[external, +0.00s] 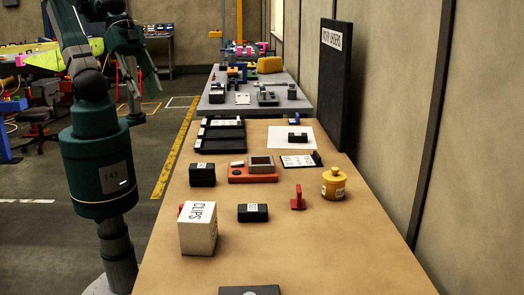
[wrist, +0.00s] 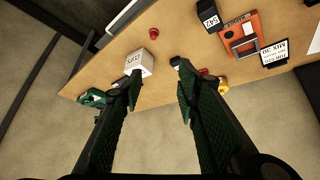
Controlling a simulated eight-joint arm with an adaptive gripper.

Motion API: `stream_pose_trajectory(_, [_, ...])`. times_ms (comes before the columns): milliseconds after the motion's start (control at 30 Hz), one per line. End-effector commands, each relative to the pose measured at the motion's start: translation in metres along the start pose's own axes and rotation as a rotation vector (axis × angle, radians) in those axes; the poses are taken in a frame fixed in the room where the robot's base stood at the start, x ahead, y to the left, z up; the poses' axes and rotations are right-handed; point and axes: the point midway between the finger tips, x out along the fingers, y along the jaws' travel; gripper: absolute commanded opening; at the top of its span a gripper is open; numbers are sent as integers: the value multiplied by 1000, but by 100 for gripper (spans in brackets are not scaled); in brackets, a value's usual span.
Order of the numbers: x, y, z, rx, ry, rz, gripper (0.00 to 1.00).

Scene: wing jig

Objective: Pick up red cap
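The red cap (wrist: 153,33) is a small round red piece on the wooden table, beside the white CLIPS box (wrist: 140,62) in the wrist view. In the external view, my fingers cannot be made out clearly.
A black box (external: 202,174), an orange device (external: 252,172), another black box (external: 253,212), a red stand-like piece (external: 298,199) and a yellow pot (external: 334,184) stand on the table (external: 330,250). A tall black board (external: 335,85) rises near the wall. The right front tabletop is clear.

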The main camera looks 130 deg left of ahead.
Motion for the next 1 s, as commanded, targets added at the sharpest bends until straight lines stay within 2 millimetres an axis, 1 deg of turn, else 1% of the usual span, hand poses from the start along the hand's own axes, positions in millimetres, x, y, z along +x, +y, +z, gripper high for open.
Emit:
stream_pose_trajectory(33, [4,1,-4,-20,-9,0,32])
stream_pose_trajectory(267, [22,4,-15,-141,-67,-7,32])
stream_pose_trajectory(567, [52,8,-28,-305,-141,-29,32])
stream_pose_trajectory(1000, [102,14,-41,-542,-246,-84,32])
